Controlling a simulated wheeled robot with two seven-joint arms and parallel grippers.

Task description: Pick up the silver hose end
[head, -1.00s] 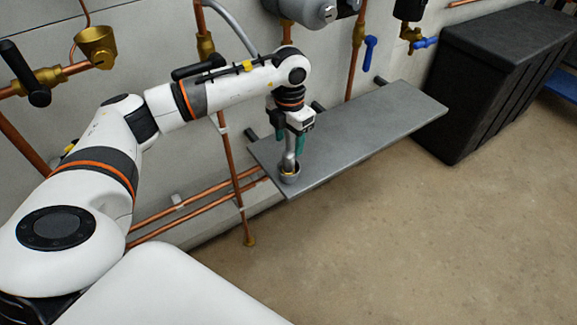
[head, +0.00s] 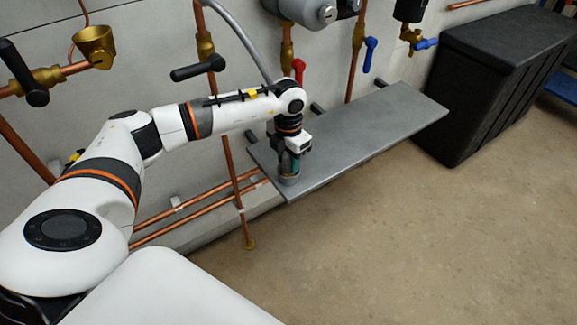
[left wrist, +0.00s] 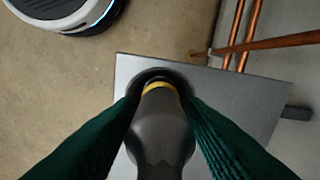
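The silver hose end (left wrist: 162,125) stands between my left gripper's fingers in the left wrist view, dark grey there with a yellow ring near its tip. Its tip sits in a round holder (head: 289,181) near the left end of the grey shelf (head: 375,130). My left gripper (head: 289,164) points down over the holder. Its green fingers lie on both sides of the hose end, with narrow gaps that look open. In the head view the fingers and wrist mostly hide the hose end. My right gripper is not in view.
A grey hose (head: 243,40) hangs along the wall behind my left arm. Copper pipes (head: 222,150) run beside and below the shelf. A red lever (head: 298,70), black lever (head: 198,68) and blue lever (head: 370,55) stick out above it. A black bin (head: 490,80) stands right. The floor in front is clear.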

